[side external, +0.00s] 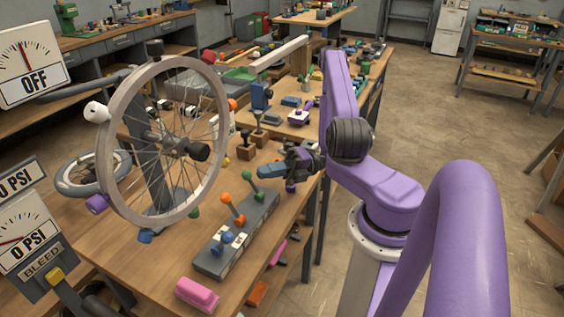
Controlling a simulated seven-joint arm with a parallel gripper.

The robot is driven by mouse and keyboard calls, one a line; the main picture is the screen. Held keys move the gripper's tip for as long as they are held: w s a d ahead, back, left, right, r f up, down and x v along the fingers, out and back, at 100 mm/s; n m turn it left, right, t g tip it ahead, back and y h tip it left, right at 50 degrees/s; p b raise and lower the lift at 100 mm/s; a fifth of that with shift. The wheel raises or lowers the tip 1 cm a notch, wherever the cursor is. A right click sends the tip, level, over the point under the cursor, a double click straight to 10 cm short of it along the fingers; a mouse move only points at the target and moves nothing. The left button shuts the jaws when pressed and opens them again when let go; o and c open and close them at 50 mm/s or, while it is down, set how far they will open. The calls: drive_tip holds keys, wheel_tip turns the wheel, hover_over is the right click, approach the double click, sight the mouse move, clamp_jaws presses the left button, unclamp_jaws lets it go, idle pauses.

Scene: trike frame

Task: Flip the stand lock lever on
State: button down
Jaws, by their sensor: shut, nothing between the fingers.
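A grey lever box (238,238) lies along the front of the wooden bench. It carries a green-knobbed lever (249,176), an orange-knobbed lever (228,200) and blue knobs (228,238) at its near end. The orange and green levers lean up and to the left. Small white labels on the box are too small to read, so I cannot tell which is the stand lock lever. My gripper (262,171) is shut and empty. It is just right of the green knob in the picture; I cannot tell if they touch.
A spoked wheel (108,150) stands upright left of the box. Small wooden blocks with dark knobs (245,150) sit behind it. A pink block (197,294) lies at the near edge. Gauges at left read OFF (30,70) and 0 PSI (25,232), above a BLEED label.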

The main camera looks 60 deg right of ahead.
drive_tip(key=shift+s+d+r, duration=0.25)
drive_tip(key=shift+s+d, duration=0.1)
drive_tip(key=shift+d, duration=0.25)
drive_tip(key=shift+s+d+r, duration=0.3)
drive_tip(key=shift+s+d, duration=0.05)
drive_tip(key=shift+d, duration=0.3)
drive_tip(key=shift+s+d+r, duration=0.25)
drive_tip(key=shift+s+d, duration=0.1)
drive_tip(key=shift+d, duration=0.25)
drive_tip(key=s+a+r+m+g+h, duration=0.4)
drive_tip(key=s+a+m+g+h, duration=0.1)
drive_tip(key=s+a+m+h, duration=0.1)
drive_tip(key=s+a+r+m+g+h, duration=0.4)
drive_tip(key=s+a+m+g+h, duration=0.2)
drive_tip(key=m, duration=0.7)
drive_tip(key=a+h, duration=0.2)
drive_tip(key=h, duration=0.2)
drive_tip(key=shift+a, duration=0.3)
